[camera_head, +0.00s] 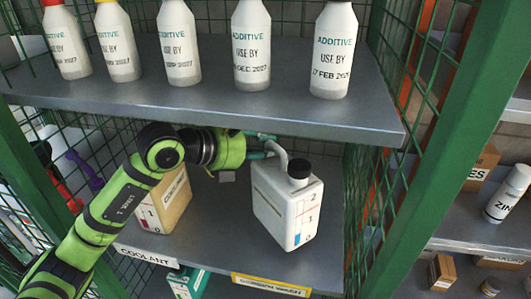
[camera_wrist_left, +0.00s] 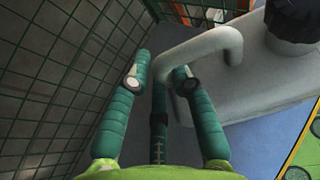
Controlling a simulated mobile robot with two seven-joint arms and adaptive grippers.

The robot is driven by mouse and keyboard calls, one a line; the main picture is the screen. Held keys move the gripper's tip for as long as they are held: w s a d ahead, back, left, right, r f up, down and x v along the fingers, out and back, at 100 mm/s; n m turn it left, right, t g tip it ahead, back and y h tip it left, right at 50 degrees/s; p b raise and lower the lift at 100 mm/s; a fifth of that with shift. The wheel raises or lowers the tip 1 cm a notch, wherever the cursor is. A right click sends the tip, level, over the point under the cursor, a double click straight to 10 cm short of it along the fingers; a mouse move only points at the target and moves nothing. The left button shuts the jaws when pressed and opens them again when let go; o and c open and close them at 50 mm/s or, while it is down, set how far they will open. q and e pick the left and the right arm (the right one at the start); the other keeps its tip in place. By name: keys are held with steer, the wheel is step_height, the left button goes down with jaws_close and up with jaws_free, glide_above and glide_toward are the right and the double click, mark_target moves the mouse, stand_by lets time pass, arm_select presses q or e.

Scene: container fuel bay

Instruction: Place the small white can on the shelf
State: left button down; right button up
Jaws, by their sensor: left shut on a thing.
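The small white can (camera_head: 285,212) has a black cap, a grey handle and a red and blue level scale. It is in the lower bay of the green-framed rack, over the lower shelf (camera_head: 215,248), right of centre. In the left wrist view the can (camera_wrist_left: 265,82) shows at the upper right, its handle between the teal fingers. My left gripper (camera_head: 268,146) reaches in from the left, and it is shut on the handle (camera_wrist_left: 160,80). I cannot tell whether the can's base touches the shelf. My right gripper is out of view.
A beige can (camera_head: 170,203) stands left on the lower shelf, partly behind my arm. Several additive bottles (camera_head: 252,50) line the upper shelf (camera_head: 225,100), close above my gripper. Green mesh (camera_head: 363,200) closes the right side. A teal box (camera_head: 188,283) is below.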

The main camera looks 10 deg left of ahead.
mark_target(265, 160)
arm_select(q)
steer(key=shift+f+p, duration=0.8)
steer(key=shift+f, duration=0.75)
steer(key=shift+f, duration=0.2)
steer(key=c, duration=1.1)
jaws_free()
steer(key=shift+f, duration=0.1)
steer(key=shift+o, duration=0.2)
steer(key=shift+s, duration=0.1)
